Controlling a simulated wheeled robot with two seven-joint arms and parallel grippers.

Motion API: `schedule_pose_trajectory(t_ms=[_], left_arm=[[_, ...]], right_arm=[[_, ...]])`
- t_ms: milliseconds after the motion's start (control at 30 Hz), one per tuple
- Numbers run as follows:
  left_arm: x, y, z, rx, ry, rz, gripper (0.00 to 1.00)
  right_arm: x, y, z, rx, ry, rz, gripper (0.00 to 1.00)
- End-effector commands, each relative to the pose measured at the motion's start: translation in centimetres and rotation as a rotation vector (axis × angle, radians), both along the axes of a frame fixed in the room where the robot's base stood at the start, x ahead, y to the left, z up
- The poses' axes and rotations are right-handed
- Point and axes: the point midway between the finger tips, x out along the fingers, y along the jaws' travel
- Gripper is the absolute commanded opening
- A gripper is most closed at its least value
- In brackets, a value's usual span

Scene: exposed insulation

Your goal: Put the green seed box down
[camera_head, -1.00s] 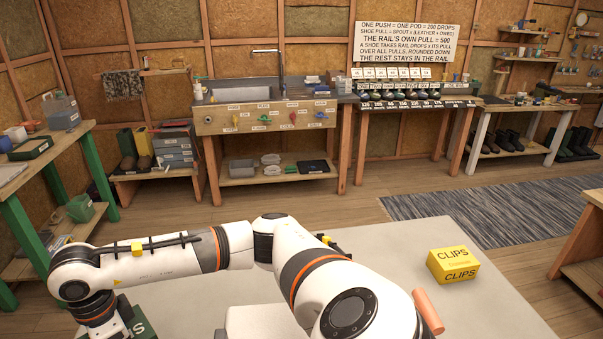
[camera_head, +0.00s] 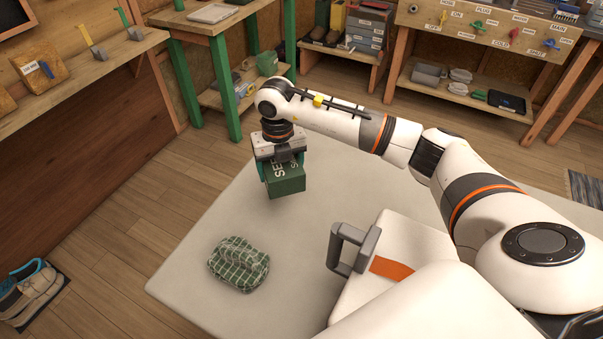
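The green seed box (camera_head: 287,184) is at the far left part of the pale grey table (camera_head: 215,205), its white lettering partly covered. I cannot tell whether the underside of the box touches the table.
A green checked cloth bundle (camera_head: 239,263) lies nearer on the table. A white case-like body with a grey handle (camera_head: 352,247) stands right of it. Bare tabletop lies between. A green-legged bench (camera_head: 227,85) stands behind. Shoes (camera_head: 28,290) are on the floor at left.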

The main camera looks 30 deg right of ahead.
Motion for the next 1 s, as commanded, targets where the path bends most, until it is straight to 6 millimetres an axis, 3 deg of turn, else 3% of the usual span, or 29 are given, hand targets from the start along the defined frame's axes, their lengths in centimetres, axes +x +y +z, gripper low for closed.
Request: schedule_pose_trajectory(t_ms=[133,600,967,1000], left_arm=[[0.2,0.0,0.3,0.001,-0.002,0.000,0.36],[0.8,0.0,0.7,-0.001,-0.013,0.000,0.36],[0.8,0.0,0.3,-0.001,-0.013,0.000,0.36],[0.8,0.0,0.4,-0.001,-0.013,0.000,0.36]], right_arm=[[-0.1,0.1,-2.8,0.002,0.004,0.001,0.48],[0.0,0.1,-7.9,0.002,0.000,0.002,0.48],[0.0,0.0,-8.4,0.001,-0.002,0.002,0.48],[0.0,0.0,-8.4,0.002,-0.001,0.002,0.80]])
